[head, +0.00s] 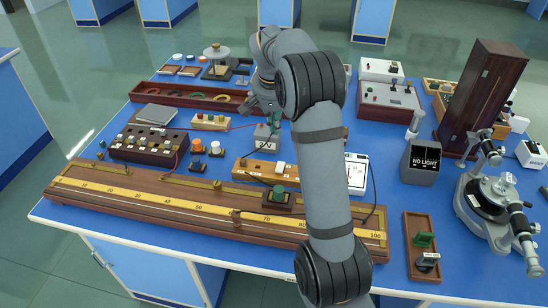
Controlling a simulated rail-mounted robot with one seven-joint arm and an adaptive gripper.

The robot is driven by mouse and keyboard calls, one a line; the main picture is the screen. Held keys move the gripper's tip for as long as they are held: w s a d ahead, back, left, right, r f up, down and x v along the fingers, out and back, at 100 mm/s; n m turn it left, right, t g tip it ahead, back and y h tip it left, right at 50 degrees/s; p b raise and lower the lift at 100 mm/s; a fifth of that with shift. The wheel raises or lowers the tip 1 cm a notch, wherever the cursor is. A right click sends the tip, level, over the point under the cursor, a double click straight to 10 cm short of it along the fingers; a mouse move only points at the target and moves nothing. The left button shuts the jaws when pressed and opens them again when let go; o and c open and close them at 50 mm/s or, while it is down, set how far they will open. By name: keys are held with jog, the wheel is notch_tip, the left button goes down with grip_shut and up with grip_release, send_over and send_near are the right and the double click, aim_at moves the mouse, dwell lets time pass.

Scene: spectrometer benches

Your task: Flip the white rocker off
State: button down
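I cannot pick out the white rocker for certain; any rocker is too small to tell or is hidden. A white box (531,153) with a dark part on top stands at the right edge of the bench. Another white box (379,70) with small knobs stands at the back right, behind a pale control panel (388,95) with red knobs. My gripper (258,106) is over the middle of the bench, left of my arm and above a grey meter marked V (265,138). It is far from these boxes. Its fingers are small and partly hidden, so their opening does not show.
A long wooden scale board (130,203) runs along the front edge. A dark plug box (146,147) and a wooden tray (160,97) stand at the left. My arm hides the bench middle.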

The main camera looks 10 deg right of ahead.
aim_at(279, 167)
jog(key=shift+m+g, duration=0.3)
jog(key=shift+m, duration=0.1)
jog(key=s+x, duration=0.1)
jog(key=x, duration=0.3)
jog(key=s+x, duration=0.1)
jog(key=x, duration=0.3)
jog(key=s+x, duration=0.1)
jog(key=x, duration=0.3)
jog(key=shift+w+d+f+p, duration=0.1)
jog(key=shift+f+p, duration=0.2)
jog(key=shift+f, duration=0.85)
jog(key=shift+f, duration=0.1)
